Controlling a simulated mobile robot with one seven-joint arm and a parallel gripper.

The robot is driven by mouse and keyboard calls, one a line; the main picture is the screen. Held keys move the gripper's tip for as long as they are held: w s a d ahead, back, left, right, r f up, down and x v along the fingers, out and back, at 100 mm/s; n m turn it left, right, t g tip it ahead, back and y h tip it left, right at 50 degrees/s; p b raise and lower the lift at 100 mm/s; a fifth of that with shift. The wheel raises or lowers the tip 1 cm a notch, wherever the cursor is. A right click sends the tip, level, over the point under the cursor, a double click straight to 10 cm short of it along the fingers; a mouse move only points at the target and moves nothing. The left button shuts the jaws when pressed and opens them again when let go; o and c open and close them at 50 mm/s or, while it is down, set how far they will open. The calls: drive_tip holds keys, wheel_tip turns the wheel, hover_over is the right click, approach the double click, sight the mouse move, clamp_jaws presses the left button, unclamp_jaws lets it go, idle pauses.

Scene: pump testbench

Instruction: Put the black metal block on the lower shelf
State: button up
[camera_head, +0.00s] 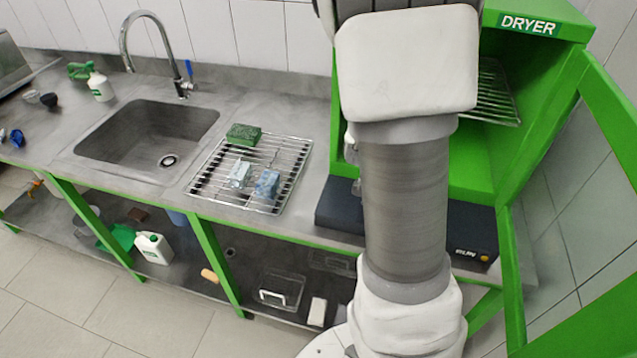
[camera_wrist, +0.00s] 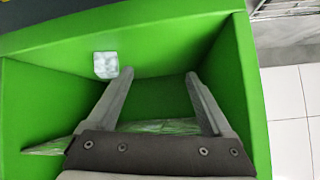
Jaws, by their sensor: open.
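My gripper (camera_wrist: 158,75) is open in the wrist view, its two fingers apart with nothing between them. It is at a green box-like interior that looks like the dryer. A small pale grey-white block or patch (camera_wrist: 106,65) shows beyond the left fingertip, against a green surface; I cannot tell which. I cannot make out a black metal block for certain in either view. The lower shelf (camera_head: 188,276) runs under the counter in the head view. My arm hides part of the dryer (camera_head: 540,45) there, and my gripper is not clearly seen.
A wire rack (camera_head: 228,193) on the counter holds a green block (camera_head: 244,134), a silvery block (camera_head: 239,174) and a blue block (camera_head: 267,184). The sink (camera_head: 148,135) is to its left. A white jug (camera_head: 153,248) and a clear container (camera_head: 281,292) stand on the lower shelf.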

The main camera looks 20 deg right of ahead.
drive_tip(key=s+a+r+n+y, duration=0.25)
drive_tip(key=a+r, duration=0.25)
drive_tip(key=a, duration=0.4)
drive_tip(key=s+a+r+n+y, duration=0.1)
drive_tip(key=a+r+n+y, duration=0.3)
drive_tip(key=a, duration=0.5)
drive_tip(key=s+a+r+n+g, duration=0.1)
drive_tip(key=s+a+r+n, duration=0.1)
drive_tip(key=s, duration=0.5)
drive_tip(key=s+a+r+n, duration=0.2)
drive_tip(key=s+a+r, duration=0.2)
drive_tip(key=s, duration=0.4)
drive_tip(key=shift+r+n+g+y, duration=0.15)
drive_tip(key=shift+n+g+y, duration=0.2)
drive_tip(key=shift+g, duration=0.05)
